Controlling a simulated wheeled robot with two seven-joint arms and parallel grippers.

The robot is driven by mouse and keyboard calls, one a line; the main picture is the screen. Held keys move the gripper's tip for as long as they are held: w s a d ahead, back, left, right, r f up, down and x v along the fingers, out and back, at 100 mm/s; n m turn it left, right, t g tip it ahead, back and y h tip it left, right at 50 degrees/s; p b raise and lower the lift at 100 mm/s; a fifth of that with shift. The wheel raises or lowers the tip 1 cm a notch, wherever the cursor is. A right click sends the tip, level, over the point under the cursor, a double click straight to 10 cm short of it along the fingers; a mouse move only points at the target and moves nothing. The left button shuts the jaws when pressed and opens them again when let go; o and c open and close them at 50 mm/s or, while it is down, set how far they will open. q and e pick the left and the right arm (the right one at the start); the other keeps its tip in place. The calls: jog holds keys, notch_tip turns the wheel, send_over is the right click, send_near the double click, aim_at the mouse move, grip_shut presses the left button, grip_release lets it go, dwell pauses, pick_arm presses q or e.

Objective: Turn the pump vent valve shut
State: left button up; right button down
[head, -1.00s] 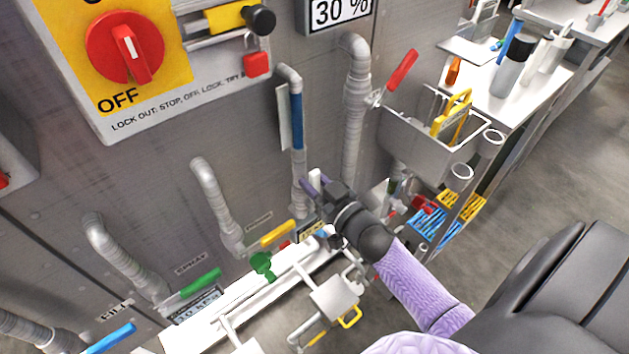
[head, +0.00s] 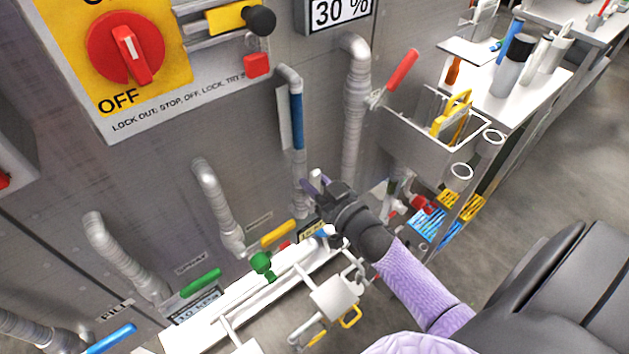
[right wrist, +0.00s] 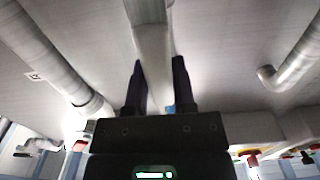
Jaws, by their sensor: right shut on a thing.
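My right gripper (head: 315,183) is at the wall, beside the lower end of the grey pipe with a blue band (head: 296,120). Its fingers are shut on a small pale handle (head: 315,175), whose top shows between them; I take it for the vent valve's handle, but no label on it is readable. In the right wrist view, the two dark fingers (right wrist: 158,85) lie either side of a pale, pipe-like shape (right wrist: 150,45). The valve body behind the fingers is hidden. My left gripper is not in view.
A yellow lever (head: 278,234), a green lever (head: 201,282) and a blue lever (head: 110,338) line the wall's foot. A thick grey pipe (head: 354,120) and a red lever (head: 402,70) stand right of the gripper. A metal bin (head: 425,135) is farther right.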

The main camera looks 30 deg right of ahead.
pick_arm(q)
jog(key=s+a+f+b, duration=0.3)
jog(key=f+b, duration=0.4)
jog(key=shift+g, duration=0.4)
pick_arm(e)
jog(key=d+f+m, duration=0.8)
jog(key=m, duration=0.9)
jog(key=shift+w+d+f+m, duration=0.2)
jog(key=shift+w+f+m, duration=0.1)
jog(key=shift+f+m, duration=0.1)
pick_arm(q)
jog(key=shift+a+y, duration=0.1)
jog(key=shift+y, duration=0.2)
pick_arm(e)
jog(key=shift+c, duration=2.2)
grip_release()
